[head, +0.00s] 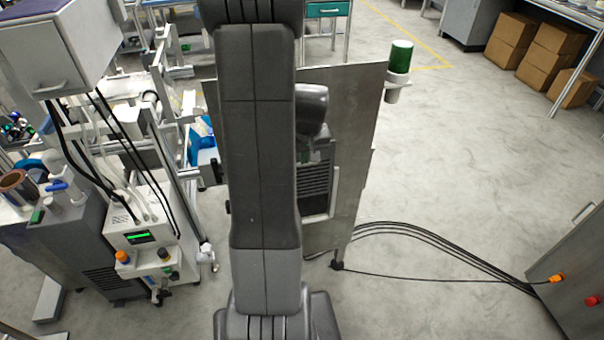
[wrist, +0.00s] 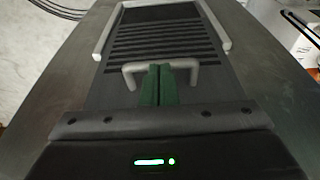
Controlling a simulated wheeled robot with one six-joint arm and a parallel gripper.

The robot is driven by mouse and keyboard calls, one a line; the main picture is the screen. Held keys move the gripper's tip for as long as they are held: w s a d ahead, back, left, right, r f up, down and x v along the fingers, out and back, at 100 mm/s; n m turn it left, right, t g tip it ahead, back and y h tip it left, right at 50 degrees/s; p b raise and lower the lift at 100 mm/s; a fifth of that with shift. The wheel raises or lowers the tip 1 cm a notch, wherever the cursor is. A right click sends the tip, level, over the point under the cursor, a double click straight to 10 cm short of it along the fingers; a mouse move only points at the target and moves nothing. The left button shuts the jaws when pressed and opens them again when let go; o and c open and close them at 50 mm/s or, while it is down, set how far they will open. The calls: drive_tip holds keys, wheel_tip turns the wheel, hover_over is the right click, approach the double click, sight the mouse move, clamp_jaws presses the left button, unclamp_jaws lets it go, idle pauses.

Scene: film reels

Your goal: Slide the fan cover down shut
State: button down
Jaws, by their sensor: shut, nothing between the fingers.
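The fan cover (wrist: 112,90) is a dark flat panel with a light grey bar handle (wrist: 131,73), on a metal panel (wrist: 62,82). Beyond it in the wrist view, dark vent slats (wrist: 160,36) show uncovered between light grey rails (wrist: 105,32). My gripper (wrist: 158,68) has green fingers shut together, with nothing between them. Their tips are at the middle of the handle bar and overlap it; I cannot tell whether they touch it.
Black cables (head: 440,235) run over the floor to a grey cabinet (head: 575,285). A white machine (head: 150,240) and frame stand left. Open floor lies to the right.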

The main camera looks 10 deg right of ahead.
drive_tip(key=shift+s+f+b+x, duration=0.4)
drive_tip(key=shift+s+b+x, duration=1.25)
drive_tip(key=shift+b+x, duration=4.5)
drive_tip(key=w+p+v, duration=0.1)
drive_tip(key=p+v, duration=0.6)
drive_tip(key=shift+r, duration=0.5)
drive_tip(key=shift+s, duration=0.1)
drive_tip(key=b, duration=0.5)
hover_over(305, 188)
drive_tip(key=s+a, duration=0.1)
drive_tip(key=s, duration=0.3)
drive_tip(key=f, duration=0.8)
drive_tip(key=shift+s, duration=0.2)
